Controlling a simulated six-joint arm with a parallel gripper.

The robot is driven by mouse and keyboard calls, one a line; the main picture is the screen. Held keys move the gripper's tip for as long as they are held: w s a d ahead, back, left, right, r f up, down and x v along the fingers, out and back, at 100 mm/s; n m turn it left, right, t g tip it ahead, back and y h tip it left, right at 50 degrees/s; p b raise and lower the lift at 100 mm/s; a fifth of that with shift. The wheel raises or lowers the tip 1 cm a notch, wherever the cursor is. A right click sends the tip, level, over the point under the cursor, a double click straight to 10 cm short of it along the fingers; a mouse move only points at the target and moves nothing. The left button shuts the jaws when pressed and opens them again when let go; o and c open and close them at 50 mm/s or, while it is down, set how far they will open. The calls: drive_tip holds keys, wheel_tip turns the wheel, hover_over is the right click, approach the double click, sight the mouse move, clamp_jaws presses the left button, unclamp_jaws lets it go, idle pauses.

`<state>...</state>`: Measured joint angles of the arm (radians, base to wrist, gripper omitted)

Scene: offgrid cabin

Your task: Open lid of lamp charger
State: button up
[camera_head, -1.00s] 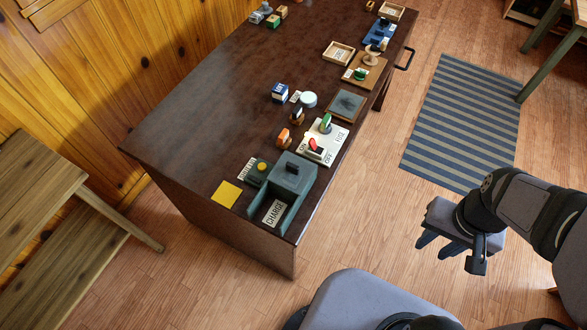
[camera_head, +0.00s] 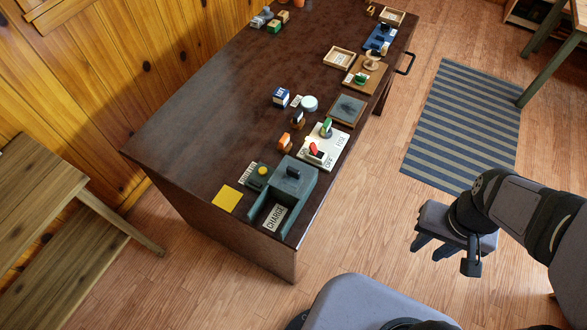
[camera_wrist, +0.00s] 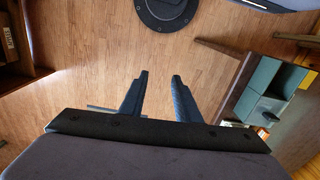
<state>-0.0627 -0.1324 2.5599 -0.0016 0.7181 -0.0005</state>
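The lamp charger (camera_head: 305,196) is a grey-green box near the front corner of the dark desk, with a white "CHARGE" label in its open front bay. Its lid (camera_head: 290,176) lies over the rear part and has a dark knob on top. In the wrist view the charger (camera_wrist: 277,78) shows at the right. My gripper (camera_head: 434,246) is off to the right of the desk, above the floor and well apart from the charger. Its two fingers (camera_wrist: 153,95) are apart with nothing between them.
The desk (camera_head: 190,120) also carries a yellow note (camera_head: 227,197), a small yellow-button box (camera_head: 261,175), a fuse switch panel (camera_head: 327,148), stamps and trays. A striped rug (camera_head: 465,125) lies on the floor. Free floor separates my gripper from the desk.

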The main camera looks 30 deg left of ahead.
drive_tip(key=s+a+f+n+g+p, duration=0.1)
drive_tip(key=s+a+f+n+g, duration=0.1)
drive_tip(key=s+a+f+n, duration=0.3)
wheel_tip(320, 180, up, 3)
drive_tip(key=n+t+p, duration=0.2)
drive_tip(key=n, duration=0.7)
hover_over(293, 170)
drive_tip(key=shift+w+a+f, duration=0.15)
drive_tip(key=shift+w+a, duration=0.2)
drive_tip(key=shift+s+d+n, duration=0.1)
drive_tip(key=shift+n, duration=0.5)
drive_tip(key=shift+s+d+n, duration=0.2)
drive_tip(key=shift+d+n, duration=0.05)
drive_tip(key=shift+n, duration=0.75)
drive_tip(key=shift+f+p, duration=1.2)
drive_tip(key=shift+f, duration=2.4)
